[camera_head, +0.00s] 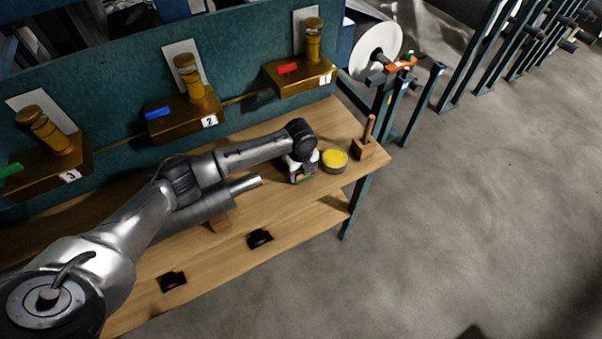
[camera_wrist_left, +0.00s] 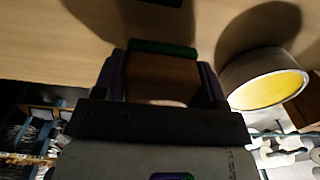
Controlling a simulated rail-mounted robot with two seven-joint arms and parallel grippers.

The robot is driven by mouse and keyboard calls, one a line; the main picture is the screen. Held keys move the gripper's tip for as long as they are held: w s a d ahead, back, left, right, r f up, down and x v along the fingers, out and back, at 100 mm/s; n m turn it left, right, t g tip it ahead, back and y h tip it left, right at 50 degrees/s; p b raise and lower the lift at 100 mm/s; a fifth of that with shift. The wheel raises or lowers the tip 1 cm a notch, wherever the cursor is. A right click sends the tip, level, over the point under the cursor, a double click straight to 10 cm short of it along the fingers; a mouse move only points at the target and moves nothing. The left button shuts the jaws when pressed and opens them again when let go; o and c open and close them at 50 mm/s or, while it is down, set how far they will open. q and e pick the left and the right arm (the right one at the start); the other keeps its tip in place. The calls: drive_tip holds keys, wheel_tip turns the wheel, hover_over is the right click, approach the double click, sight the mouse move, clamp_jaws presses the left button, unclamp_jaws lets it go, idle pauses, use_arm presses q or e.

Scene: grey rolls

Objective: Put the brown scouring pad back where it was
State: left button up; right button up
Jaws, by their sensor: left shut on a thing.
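My left gripper (camera_head: 301,172) is at the right part of the wooden workbench, beside a round tin. In the left wrist view its two fingers (camera_wrist_left: 160,82) are shut on the brown scouring pad (camera_wrist_left: 162,72), which has a green strip along its far edge. In the head view only a small green bit of the pad (camera_head: 305,180) shows below the gripper; the gripper hides the rest. I cannot tell whether the pad touches the bench. My right gripper is not in view.
The tin with yellow contents (camera_head: 334,157) stands close right of the gripper, also in the left wrist view (camera_wrist_left: 268,88). A grey roll (camera_head: 192,216) lies under my arm. Two black items (camera_head: 260,238) lie near the front edge.

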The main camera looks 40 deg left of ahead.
use_arm(q)
drive_tip(key=shift+f, duration=0.5)
drive_tip(key=o, duration=0.9)
drive_tip(key=shift+f, duration=0.15)
wheel_tip(320, 180, up, 11)
drive_tip(key=shift+r+p, duration=0.1)
drive_tip(key=shift+p, duration=1.05)
drive_tip(key=shift+r, duration=0.6)
